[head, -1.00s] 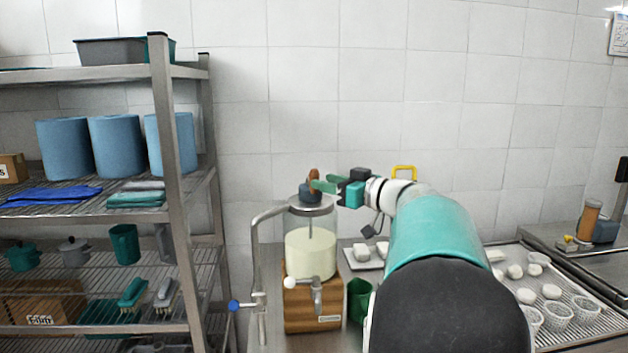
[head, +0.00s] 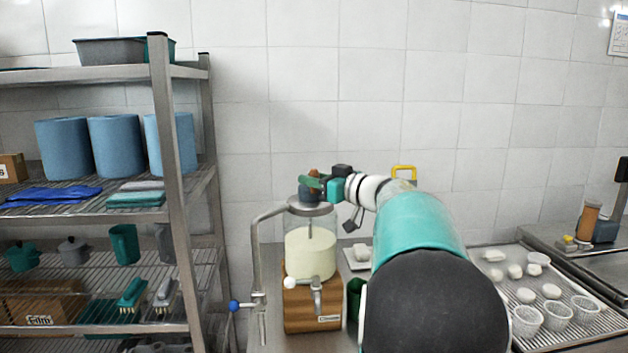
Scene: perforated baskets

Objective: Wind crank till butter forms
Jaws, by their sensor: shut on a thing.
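The butter churn stands on the counter, with a glass jar (head: 311,250) of pale cream on a wooden base (head: 313,309). A thin rod reaches down into the cream. A dark blue crank housing (head: 309,193) sits on the lid, with a brown wooden crank handle (head: 314,173) above it. My gripper (head: 314,182) is shut on the crank handle at the top of the churn. Its green fingers partly hide the handle. The contents look pale and even; I cannot make out any lumps.
A tray with white lumps and perforated baskets (head: 557,315) lies at right. A metal shelf rack (head: 176,200) fills the left.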

